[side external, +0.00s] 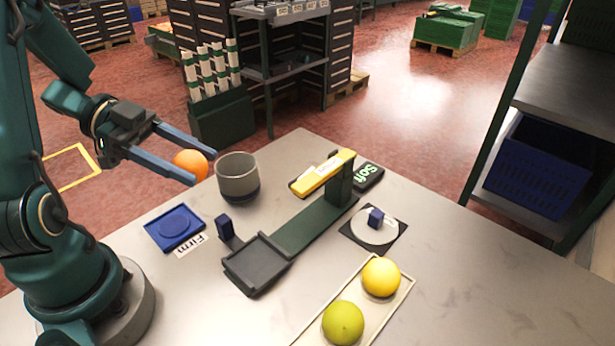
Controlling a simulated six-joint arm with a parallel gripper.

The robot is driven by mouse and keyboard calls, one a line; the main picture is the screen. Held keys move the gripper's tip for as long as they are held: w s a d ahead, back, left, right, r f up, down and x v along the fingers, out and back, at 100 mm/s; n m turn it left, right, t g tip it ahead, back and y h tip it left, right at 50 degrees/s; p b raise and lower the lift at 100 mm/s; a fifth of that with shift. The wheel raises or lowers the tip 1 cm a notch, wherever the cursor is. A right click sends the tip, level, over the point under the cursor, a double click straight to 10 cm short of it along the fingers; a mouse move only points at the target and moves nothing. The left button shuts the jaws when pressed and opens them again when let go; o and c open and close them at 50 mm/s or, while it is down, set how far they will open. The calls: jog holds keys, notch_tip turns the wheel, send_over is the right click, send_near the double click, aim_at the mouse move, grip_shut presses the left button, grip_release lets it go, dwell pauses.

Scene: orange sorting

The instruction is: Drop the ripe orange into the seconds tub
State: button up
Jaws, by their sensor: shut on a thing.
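The ripe orange (190,165) is a bright orange ball between the fingertips of my gripper (202,166). My gripper is shut on it and holds it up off the table. The fingers partly cover the orange. A round grey tub (238,171) with a dark blue lower part stands upright just to the right of the orange in the picture. It bears no label that I can see, and it looks like the seconds tub. Its floor is not clearly visible. The orange appears left of its rim, not over its opening.
A blue square tray (174,228) lies by a "Firm" label (191,245). A green tester with a yellow bar (323,174) stands mid-table, near a dark "Soft" label (368,177). A beige tray (319,318) holds a yellow fruit (381,277) and a green fruit (343,323).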

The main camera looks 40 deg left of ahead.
dwell(0.3)
jog(key=w+a+r, duration=0.3)
jog(key=w, duration=0.8)
jog(key=shift+s+a+f, duration=0.1)
jog(key=shift+f, duration=1.2)
jog(key=shift+s+f, duration=0.1)
jog(key=shift+f, duration=1.15)
jog(key=o, duration=1.5)
jog(key=shift+v, duration=2.6)
